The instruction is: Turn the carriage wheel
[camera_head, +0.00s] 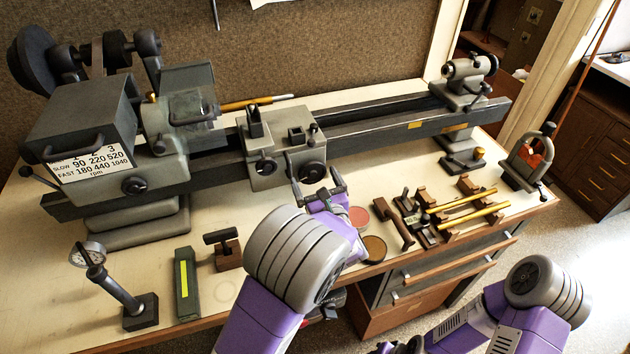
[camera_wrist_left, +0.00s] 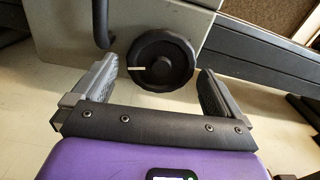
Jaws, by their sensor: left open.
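The carriage wheel (camera_head: 313,172) is a dark round handwheel on the front of the grey lathe carriage (camera_head: 285,142). In the left wrist view the wheel (camera_wrist_left: 160,61) shows a white mark at its left and a central hub. My left gripper (camera_head: 319,190) is open just in front of and below the wheel. In the left wrist view its fingers (camera_wrist_left: 155,87) stand apart on either side of the wheel, with visible gaps. Contact is not seen. My right arm (camera_head: 545,285) is at the lower right; its gripper cannot be made out clearly.
The lathe bed (camera_head: 380,130) runs along the back of the bench. A mallet (camera_head: 397,222), brass rods (camera_head: 465,208) and small round tins (camera_head: 374,248) lie to the right.

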